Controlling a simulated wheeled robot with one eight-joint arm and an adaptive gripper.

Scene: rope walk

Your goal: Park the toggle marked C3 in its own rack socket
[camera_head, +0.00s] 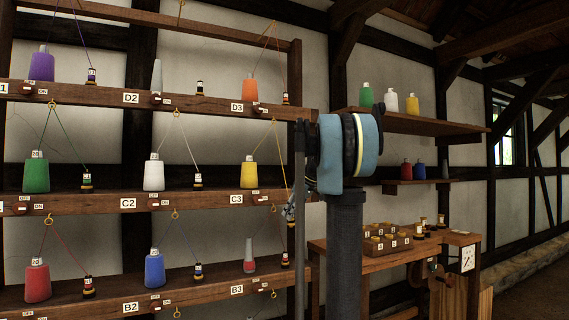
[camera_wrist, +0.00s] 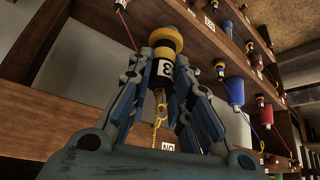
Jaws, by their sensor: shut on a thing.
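My gripper (camera_wrist: 163,70) is shut on a dark toggle (camera_wrist: 164,40) with yellow bands and a white label. A 3 shows on the label; the rest of the marking is hard to read. A yellow cord (camera_wrist: 156,132) hangs from the toggle between the fingers. In the head view, my gripper (camera_head: 289,212) is small and partly hidden at the right end of the rack, near the C3 sign (camera_head: 248,197). A yellow cone (camera_head: 249,173) stands above that sign, its yellow thread running over a hook. I cannot make out the C3 socket or the held toggle in the head view.
The rack shelf (camera_head: 110,206) carries a green and a white cone, with their own toggles; rows above and below are similar. A post closes the rack's right end.

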